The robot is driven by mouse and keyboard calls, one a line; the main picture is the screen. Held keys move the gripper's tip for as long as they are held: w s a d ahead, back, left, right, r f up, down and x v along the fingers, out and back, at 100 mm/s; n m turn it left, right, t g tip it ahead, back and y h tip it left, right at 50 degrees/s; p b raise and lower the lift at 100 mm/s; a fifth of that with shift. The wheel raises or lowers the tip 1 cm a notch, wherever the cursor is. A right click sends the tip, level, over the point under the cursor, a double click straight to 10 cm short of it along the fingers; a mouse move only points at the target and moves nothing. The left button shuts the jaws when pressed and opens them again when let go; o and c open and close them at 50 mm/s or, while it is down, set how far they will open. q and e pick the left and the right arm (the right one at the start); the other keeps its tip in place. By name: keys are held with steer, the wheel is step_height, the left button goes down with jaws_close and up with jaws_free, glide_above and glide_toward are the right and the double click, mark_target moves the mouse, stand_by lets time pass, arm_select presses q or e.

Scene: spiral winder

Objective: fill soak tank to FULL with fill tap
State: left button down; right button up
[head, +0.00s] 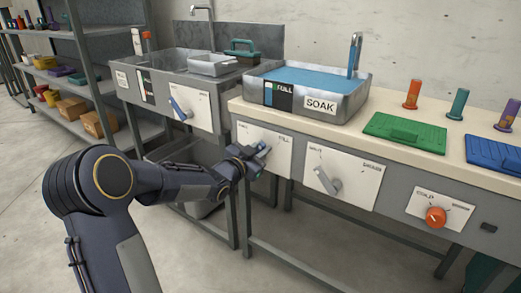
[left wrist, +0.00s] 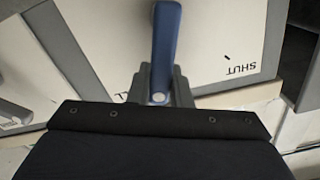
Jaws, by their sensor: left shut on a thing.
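The soak tank (head: 345,103), a grey metal basin marked SOAK, sits on the counter. Blue water (head: 305,76) stands high in it, near the rim. A gauge plate marked FULL (head: 280,94) is on its front; its exact level is too small to read. A spout (head: 354,55) rises at the tank's back right. My left gripper (head: 252,158) is at the fill tap's white panel (head: 279,147) below the tank. In the left wrist view it is shut on the tap's blue lever (left wrist: 166,40), which points away from the SHUT mark. My right gripper is out of view.
A similar sink (head: 180,84) with a blue lever (head: 181,110) stands to the left. Right of the fill panel are a grey lever (head: 328,180) and an orange knob (head: 436,216). Green (head: 405,133) and blue (head: 496,154) trays lie on the counter. Floor in front is open.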

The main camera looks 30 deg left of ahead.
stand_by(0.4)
arm_select(q)
steer(key=shift+a+r+n+p, duration=0.25)
steer(key=shift+a+n+p, duration=0.1)
steer(key=shift+n+p, duration=0.6)
steer(key=a+n+p, duration=0.1)
steer(key=n+p, duration=0.1)
steer(key=a+n+p, duration=0.1)
steer(key=n+p, duration=0.1)
steer(key=shift+w+a+p, duration=0.1)
steer(key=shift+p, duration=0.25)
steer(key=n+p, duration=0.1)
steer(key=a+n+p, duration=0.1)
steer(key=n+p, duration=0.1)
steer(key=shift+a+f+n, duration=0.25)
steer(key=shift+a, duration=0.05)
steer(key=shift+w+a+f+n+p, duration=0.1)
steer(key=shift+a+f+n+p, duration=0.15)
steer(key=shift+n, duration=0.3)
steer(key=shift+s+a+f+n+p, duration=0.1)
steer(key=shift+a+n+p, duration=0.1)
steer(key=shift+n+p, duration=0.3)
steer(key=shift+w+a+f+n+p, duration=0.1)
steer(key=shift+a+f+n+p, duration=0.1)
steer(key=shift+n, duration=0.45)
steer(key=shift+f, duration=0.1)
steer(key=c, duration=1.3)
jaws_free()
